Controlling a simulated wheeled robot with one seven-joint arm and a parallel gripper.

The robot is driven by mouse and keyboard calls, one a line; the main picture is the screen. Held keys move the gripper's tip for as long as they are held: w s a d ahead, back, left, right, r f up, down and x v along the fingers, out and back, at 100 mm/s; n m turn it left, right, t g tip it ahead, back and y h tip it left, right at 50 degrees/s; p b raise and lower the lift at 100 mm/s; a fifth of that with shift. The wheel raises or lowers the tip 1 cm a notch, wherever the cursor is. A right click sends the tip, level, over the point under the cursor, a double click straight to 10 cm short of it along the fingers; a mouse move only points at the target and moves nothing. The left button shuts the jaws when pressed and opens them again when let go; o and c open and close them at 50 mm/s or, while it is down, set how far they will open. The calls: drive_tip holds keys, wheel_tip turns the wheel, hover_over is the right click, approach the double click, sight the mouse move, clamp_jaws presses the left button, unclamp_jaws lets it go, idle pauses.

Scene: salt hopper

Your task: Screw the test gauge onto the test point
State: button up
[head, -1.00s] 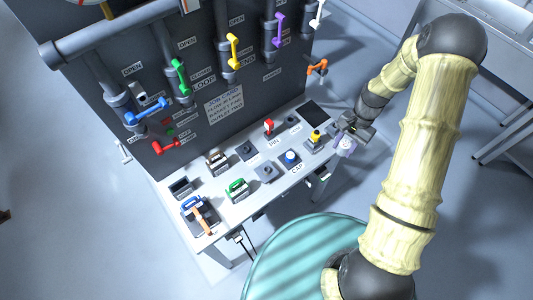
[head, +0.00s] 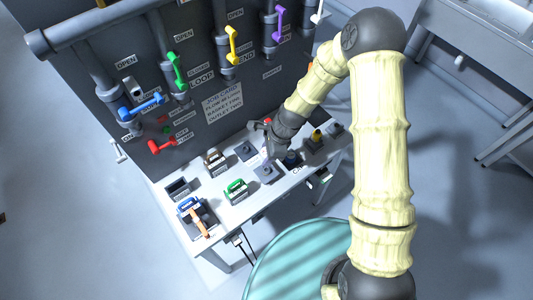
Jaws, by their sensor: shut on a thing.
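My gripper (head: 270,152) is over the middle of the bench, shut on a small pale thing that I take to be the test gauge (head: 263,154). The gauge is mostly hidden by the gripper and its dial cannot be read. Right below and close to it is a grey square base with a short round fitting (head: 266,170), which may be the test point. I cannot tell whether the gauge touches it. A similar grey fitting (head: 245,150) stands behind and to the left.
Coloured valve handles (head: 148,108) stick out from the dark panel behind.

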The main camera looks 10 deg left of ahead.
drive_tip(key=shift+f, duration=0.1)
drive_tip(key=b, duration=0.4)
hover_over(264, 169)
drive_tip(key=shift+d+f, duration=0.2)
drive_tip(key=shift+f, duration=1.2)
drive_tip(key=shift+d+f, duration=0.2)
drive_tip(key=shift+f, duration=1.2)
drive_tip(key=shift+s+f, duration=0.1)
drive_tip(key=shift+f+b, duration=0.8)
drive_tip(key=shift+f, duration=0.6)
drive_tip(key=shift+f+m+t+b, duration=0.1)
drive_tip(key=shift+m+t+b, duration=0.4)
drive_tip(key=shift+m, duration=1.5)
